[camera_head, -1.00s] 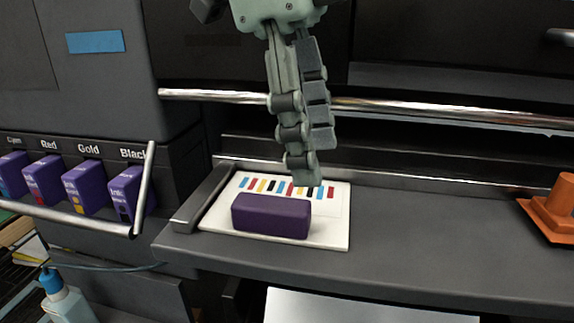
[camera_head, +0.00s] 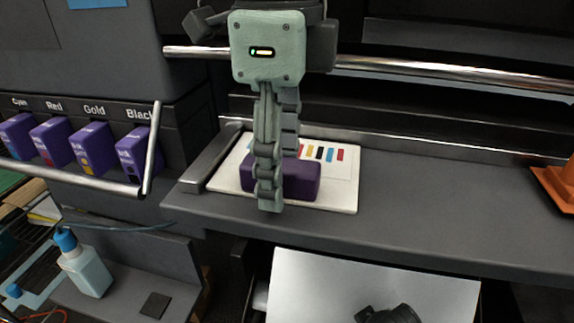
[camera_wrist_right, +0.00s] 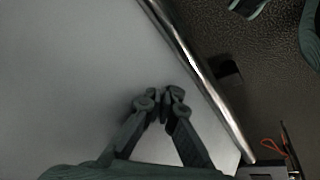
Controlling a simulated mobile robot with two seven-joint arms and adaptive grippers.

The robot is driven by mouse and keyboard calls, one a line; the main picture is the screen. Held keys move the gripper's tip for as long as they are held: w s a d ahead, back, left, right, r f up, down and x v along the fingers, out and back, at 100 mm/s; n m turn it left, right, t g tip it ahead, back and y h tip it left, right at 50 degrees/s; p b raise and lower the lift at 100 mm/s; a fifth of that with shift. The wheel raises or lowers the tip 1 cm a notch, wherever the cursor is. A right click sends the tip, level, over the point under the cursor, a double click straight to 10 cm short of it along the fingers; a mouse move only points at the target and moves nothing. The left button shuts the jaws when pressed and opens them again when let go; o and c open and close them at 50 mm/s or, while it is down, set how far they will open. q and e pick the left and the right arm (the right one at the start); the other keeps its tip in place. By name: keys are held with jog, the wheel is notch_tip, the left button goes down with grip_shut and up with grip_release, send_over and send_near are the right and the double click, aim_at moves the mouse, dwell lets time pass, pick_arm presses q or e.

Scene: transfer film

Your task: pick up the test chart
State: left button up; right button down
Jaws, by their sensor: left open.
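The test chart (camera_head: 345,190) is a white board with a row of coloured bars, lying flat on the grey shelf. A purple block (camera_head: 305,181) rests on the chart's front part. My left gripper (camera_head: 276,188) is pointing down at the block, open, with one finger in front of the block's face. The other finger is mostly hidden, so I cannot tell whether either touches. In the right wrist view, my right gripper (camera_wrist_right: 164,97) has its fingertips together, with nothing seen between them, over a pale sheet.
The grey shelf (camera_head: 450,215) is clear right of the chart, up to an orange cone (camera_head: 560,182). A metal rail (camera_head: 430,72) runs behind. Purple ink cartridges (camera_head: 92,147) and a handle bar (camera_head: 153,150) stand left. A pale panel (camera_head: 320,285) lies below the shelf.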

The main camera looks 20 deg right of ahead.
pick_arm(q)
jog(key=shift+c, duration=0.4)
grip_shut()
jog(key=shift+r, duration=0.1)
